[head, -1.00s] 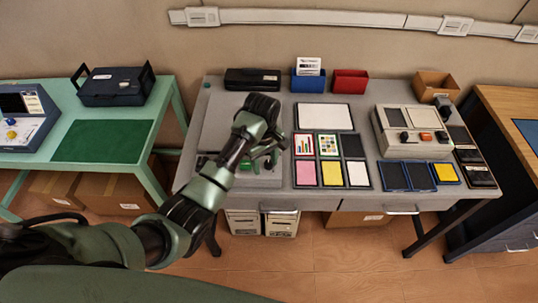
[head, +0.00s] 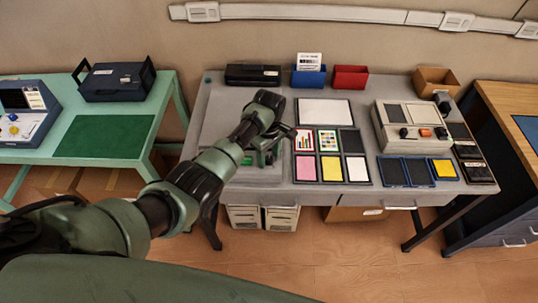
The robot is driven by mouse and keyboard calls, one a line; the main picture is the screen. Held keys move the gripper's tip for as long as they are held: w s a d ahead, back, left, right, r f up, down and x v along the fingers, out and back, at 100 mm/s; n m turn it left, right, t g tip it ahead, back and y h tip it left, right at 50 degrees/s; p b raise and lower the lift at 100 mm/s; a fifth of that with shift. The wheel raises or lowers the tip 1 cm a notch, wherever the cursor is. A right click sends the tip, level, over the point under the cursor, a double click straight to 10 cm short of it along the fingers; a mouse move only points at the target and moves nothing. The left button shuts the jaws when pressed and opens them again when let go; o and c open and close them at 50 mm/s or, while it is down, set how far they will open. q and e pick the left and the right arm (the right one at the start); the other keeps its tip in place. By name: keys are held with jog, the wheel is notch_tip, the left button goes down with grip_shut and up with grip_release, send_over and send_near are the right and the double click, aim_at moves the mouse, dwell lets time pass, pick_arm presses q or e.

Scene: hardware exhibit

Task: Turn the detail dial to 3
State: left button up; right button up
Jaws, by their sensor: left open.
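My left arm reaches in from the left over the grey desk. Its gripper (head: 270,153) is open, above the left part of the desk, beside the colour cards. The arm and hand hide much of a flat grey panel (head: 218,116) below them, so I cannot tell whether the gripper touches anything there. No dial is readable as the detail dial. A beige console (head: 384,133) with dark knobs (head: 404,132) and an orange button (head: 426,132) stands at the right of the desk, away from the gripper. My right gripper is not in view.
Cards and frames (head: 324,111) fill the desk's middle. A black case (head: 253,75), a blue bin (head: 308,77) and a red bin (head: 350,78) line the back. A green table (head: 165,128) at left holds a navy console (head: 24,110) and a dark toolbox (head: 114,82).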

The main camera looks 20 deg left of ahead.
pick_arm(q)
grip_shut()
